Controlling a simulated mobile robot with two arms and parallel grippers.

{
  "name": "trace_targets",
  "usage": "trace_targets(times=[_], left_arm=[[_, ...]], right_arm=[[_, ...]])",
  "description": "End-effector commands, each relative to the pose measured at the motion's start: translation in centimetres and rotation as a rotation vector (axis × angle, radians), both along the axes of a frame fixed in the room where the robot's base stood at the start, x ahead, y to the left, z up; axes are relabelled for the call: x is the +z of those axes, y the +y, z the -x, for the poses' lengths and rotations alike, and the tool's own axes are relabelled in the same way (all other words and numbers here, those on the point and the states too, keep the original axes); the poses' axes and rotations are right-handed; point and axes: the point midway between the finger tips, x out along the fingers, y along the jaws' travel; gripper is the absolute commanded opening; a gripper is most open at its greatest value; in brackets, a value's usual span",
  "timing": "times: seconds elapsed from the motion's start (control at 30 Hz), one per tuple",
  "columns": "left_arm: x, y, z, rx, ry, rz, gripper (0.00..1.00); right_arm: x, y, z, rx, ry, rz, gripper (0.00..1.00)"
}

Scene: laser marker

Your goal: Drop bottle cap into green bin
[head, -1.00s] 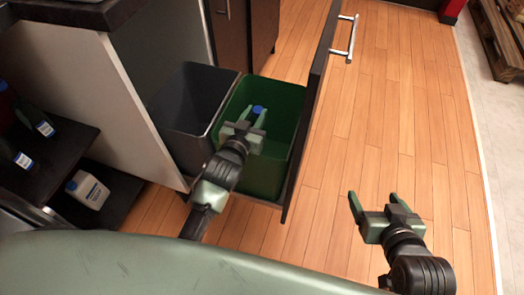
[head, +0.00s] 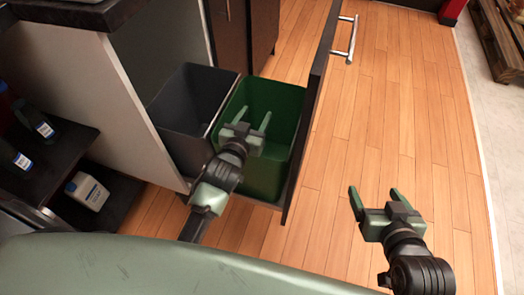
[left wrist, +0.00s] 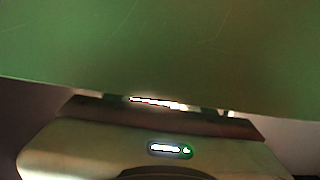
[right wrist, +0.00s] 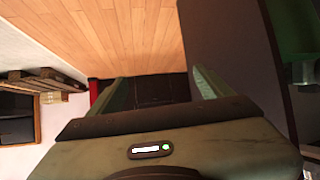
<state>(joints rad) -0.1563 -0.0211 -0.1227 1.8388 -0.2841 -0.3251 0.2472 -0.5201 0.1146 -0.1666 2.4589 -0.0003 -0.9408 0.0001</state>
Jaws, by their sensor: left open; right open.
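The green bin (head: 286,108) stands in the pulled-out drawer, right of a grey bin (head: 178,118). My left gripper (head: 253,115) is over the green bin's opening, its fingers apart and nothing seen between them. In the left wrist view a green surface (left wrist: 160,50) fills the upper part, likely the bin's wall. The bottle cap does not show in any current view; the inside of the green bin is partly hidden by my left gripper. My right gripper (head: 376,198) is open and empty over the wood floor, right of the drawer.
The drawer front (head: 312,110) with its metal handle (head: 346,38) rises along the green bin's right side. A shelf at the left holds a white bottle (head: 87,190) and dark bottles. The wood floor (head: 400,120) to the right is clear.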

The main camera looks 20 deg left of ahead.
Motion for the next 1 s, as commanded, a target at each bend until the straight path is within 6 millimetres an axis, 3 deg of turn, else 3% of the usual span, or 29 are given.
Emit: trace_targets(times=[0.6, 1.0], left_arm=[[1.5, 0.2, 7.0, 0.0, 0.001, 0.0, 0.54], [1.5, 0.3, 7.5, 0.0, 0.0, 0.0, 0.54]], right_arm=[[-5.2, -2.9, 8.0, -0.034, 0.444, 0.098, 0.8], [-5.5, -3.1, 8.7, -0.036, 0.477, 0.105, 0.8]])
